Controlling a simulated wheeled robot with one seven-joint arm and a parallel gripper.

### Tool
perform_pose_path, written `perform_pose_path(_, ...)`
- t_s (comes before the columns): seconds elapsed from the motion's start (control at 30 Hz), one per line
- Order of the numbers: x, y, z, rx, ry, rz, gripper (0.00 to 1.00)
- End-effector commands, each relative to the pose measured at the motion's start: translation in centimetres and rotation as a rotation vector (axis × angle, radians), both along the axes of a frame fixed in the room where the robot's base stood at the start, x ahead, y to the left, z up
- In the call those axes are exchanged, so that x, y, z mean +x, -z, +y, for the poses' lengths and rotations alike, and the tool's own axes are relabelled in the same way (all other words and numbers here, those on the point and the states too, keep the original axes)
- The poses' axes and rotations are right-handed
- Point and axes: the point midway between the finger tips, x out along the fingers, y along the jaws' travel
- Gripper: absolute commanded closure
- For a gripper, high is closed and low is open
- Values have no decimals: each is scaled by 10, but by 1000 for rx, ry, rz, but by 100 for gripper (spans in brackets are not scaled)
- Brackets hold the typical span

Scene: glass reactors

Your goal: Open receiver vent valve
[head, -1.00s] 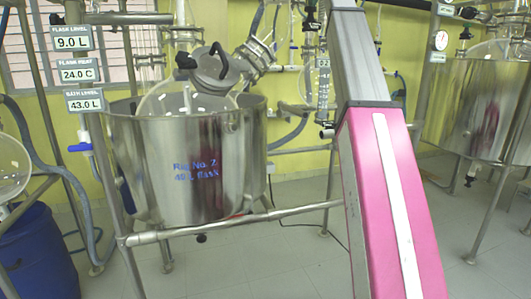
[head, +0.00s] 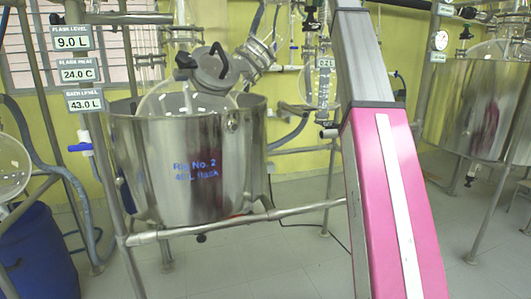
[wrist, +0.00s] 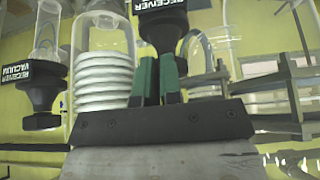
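In the wrist view, the receiver vent valve's black knob (wrist: 163,27) is at the top centre, just beyond my fingertips. Its label is cut off by the top edge, and only the first line reads clearly. My gripper (wrist: 158,70) has green fingers close together, pointing up at the knob's narrow lower part. The fingers cover that part, so I cannot tell whether they touch or hold it. In the head view, my gripper and the valve cannot be made out.
A similar black knob (wrist: 42,98), labelled receiver vacuum, is to the left in the wrist view. A glass coil (wrist: 103,75) stands between. Metal clamps (wrist: 275,85) are at right. The head view shows a steel bath (head: 190,165) and a blue drum (head: 38,255).

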Motion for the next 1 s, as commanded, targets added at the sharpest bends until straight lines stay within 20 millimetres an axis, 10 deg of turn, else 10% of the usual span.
perform_pose_path(1.0,8,5,-10,-1,0,5,100)
